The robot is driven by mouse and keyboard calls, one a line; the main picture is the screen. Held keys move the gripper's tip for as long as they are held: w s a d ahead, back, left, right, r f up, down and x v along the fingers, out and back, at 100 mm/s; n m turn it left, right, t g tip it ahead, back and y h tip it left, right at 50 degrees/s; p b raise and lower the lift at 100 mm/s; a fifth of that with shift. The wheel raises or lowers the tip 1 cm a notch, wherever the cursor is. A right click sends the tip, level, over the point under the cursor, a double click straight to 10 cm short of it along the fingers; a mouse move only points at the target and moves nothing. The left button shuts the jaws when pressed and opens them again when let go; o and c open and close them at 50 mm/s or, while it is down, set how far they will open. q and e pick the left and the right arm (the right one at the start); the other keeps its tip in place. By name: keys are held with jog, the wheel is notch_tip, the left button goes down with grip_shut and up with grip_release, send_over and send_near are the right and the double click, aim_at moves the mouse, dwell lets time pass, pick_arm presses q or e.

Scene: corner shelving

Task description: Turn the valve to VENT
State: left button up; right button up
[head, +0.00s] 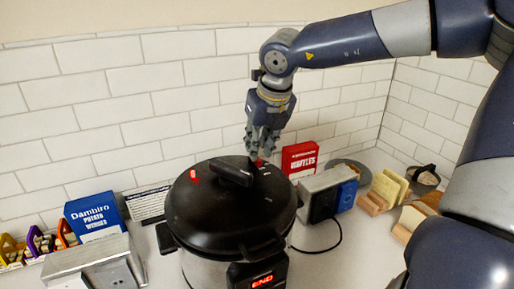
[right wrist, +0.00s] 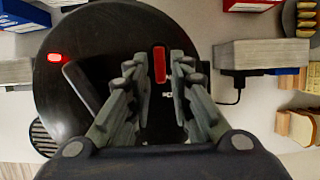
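A pressure cooker (head: 225,215) with a round black lid stands on the counter. A small red valve (right wrist: 160,64) sits on the lid; in the head view only a bit of red (head: 259,162) shows below the fingertips. My right gripper (head: 263,148) points down over the back of the lid. In the right wrist view its fingers are apart, one on each side of the valve; I cannot tell whether they touch it. Which label the valve points at is unreadable. A black handle (head: 232,171) and a second red mark (head: 195,179) are on the lid. My left gripper is not in view.
The cooker's display (head: 263,281) reads END. A toaster (head: 322,193) with a blue box (head: 346,195) and a red waffles box (head: 300,159) stand right of the cooker. A blue potato wedges box (head: 95,215) and another metal appliance (head: 95,264) stand left. Tiled walls close the back.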

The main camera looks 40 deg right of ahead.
jog(key=x, duration=0.2)
jog(key=shift+w+d+f, duration=0.1)
jog(key=shift+w+f, duration=0.1)
jog(key=shift+f, duration=0.3)
grip_shut()
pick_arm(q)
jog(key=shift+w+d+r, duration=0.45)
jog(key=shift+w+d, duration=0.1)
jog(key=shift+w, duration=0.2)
